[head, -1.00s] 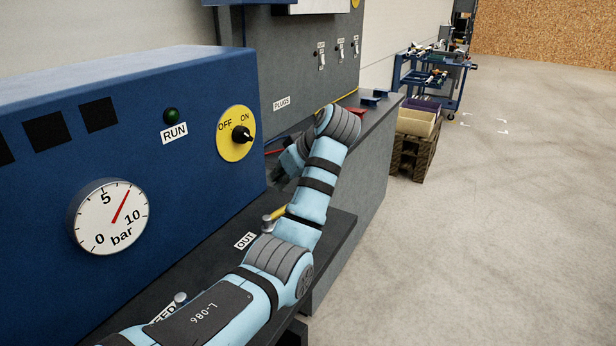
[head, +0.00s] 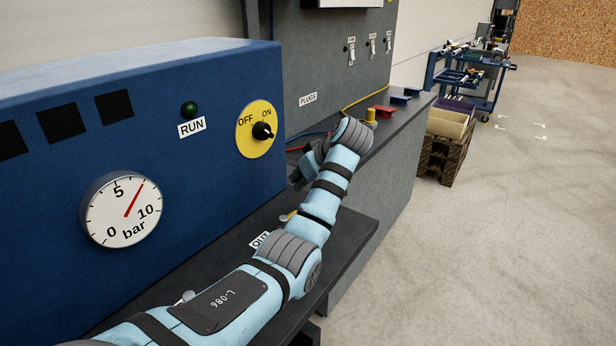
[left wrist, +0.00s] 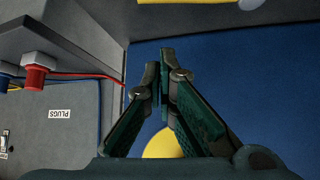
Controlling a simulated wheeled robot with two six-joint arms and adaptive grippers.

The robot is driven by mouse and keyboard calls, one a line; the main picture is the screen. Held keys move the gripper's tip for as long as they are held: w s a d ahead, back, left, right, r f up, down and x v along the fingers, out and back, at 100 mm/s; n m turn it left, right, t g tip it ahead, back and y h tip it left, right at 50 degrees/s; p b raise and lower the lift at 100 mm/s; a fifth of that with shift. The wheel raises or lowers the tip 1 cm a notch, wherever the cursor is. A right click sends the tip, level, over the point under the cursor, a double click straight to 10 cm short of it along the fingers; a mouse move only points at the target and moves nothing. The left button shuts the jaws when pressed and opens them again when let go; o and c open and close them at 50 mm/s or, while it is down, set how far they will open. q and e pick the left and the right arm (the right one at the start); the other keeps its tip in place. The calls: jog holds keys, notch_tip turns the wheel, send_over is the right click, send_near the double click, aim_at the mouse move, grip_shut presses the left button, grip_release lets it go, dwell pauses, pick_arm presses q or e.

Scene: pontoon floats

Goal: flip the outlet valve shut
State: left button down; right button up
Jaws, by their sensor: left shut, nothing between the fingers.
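The outlet valve's yellow lever (head: 288,216) shows as a small piece behind my left forearm, beside the OUT label (head: 260,240); most of the valve is hidden. In the left wrist view, a yellow bar (left wrist: 185,2) at the top edge looks like this lever, cut off by the frame. My left gripper (head: 298,180) is beyond the valve, in front of the blue cabinet, and partly hidden by its own wrist. In the left wrist view its fingers (left wrist: 163,75) are together and empty, apart from the yellow bar. My right gripper is not in view.
The blue cabinet (head: 60,190) carries a gauge (head: 124,210) and a yellow OFF/ON dial (head: 258,130) with its knob at ON. A grey PLUGS panel (head: 300,70) stands behind. Red and blue plugs (head: 382,111) sit on the bench. Floor at right is open.

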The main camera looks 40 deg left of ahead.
pick_arm(q)
jog(key=x, duration=0.3)
jog(key=shift+s+a+f, duration=0.15)
jog(key=shift+a+f, duration=0.15)
jog(key=d, duration=0.3)
jog(key=shift+s+d+f, duration=0.2)
jog(key=shift+f, duration=0.15)
jog(key=shift+s+d, duration=0.15)
jog(key=shift+d, duration=0.2)
jog(key=shift+a, duration=0.15)
jog(key=shift+d+m+t+p, duration=0.3)
jog(key=shift+m+p, duration=0.1)
jog(key=shift+p, duration=0.2)
jog(key=shift+m, duration=0.3)
jog(key=shift+p, duration=0.3)
